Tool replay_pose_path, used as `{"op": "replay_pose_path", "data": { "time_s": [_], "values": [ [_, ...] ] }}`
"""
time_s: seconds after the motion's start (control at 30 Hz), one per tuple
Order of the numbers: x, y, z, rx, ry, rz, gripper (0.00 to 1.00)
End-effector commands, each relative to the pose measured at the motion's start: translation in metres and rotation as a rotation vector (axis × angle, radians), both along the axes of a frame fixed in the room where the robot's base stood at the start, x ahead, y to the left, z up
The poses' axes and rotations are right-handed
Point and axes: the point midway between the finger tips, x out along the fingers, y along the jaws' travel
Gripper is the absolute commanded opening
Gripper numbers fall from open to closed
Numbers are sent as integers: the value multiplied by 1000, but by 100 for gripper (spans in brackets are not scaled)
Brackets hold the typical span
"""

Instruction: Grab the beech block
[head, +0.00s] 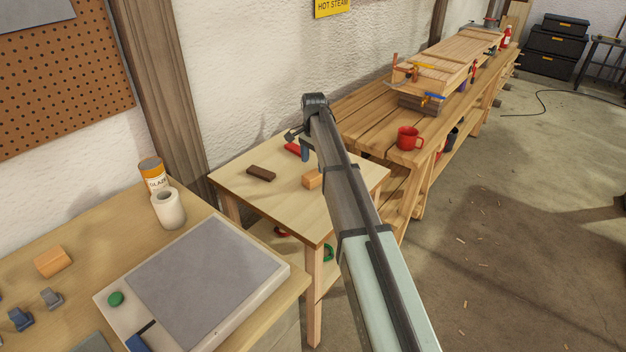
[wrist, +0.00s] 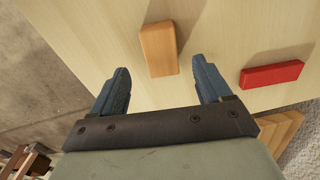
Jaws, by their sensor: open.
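A light orange-brown wooden block, which I take for the beech block (head: 312,180), lies on the small square table (head: 240,190), partly hidden behind my arm in the head view. In the wrist view the block (wrist: 158,48) lies ahead of my gripper, its near end lined up between the two blue fingertips. My gripper (head: 304,150) is open and empty above the small table. In the wrist view the fingers (wrist: 161,79) stand wide apart with a gap on both sides of the block. Their height above the tabletop is hard to tell.
A red block (wrist: 272,75) and a dark brown block (head: 261,173) lie on the same table. A similar wooden block (head: 53,261) lies on the left bench. A long workbench with a red mug (head: 408,138) stands close on the right. The wall is behind.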

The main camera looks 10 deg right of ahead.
Motion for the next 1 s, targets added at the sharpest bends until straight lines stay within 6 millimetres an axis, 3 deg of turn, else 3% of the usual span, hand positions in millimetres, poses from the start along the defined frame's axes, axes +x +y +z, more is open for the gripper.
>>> {"op": "replay_pose_path", "data": {
  "time_s": [0.37, 0.73, 1.0],
  "values": [
    [0, 0, -20, -1, 1, 0, 78],
    [1, 2, -63, 0, 0, 1, 78],
    [1, 2, -65, 1, -1, 1, 76]
  ]
}}
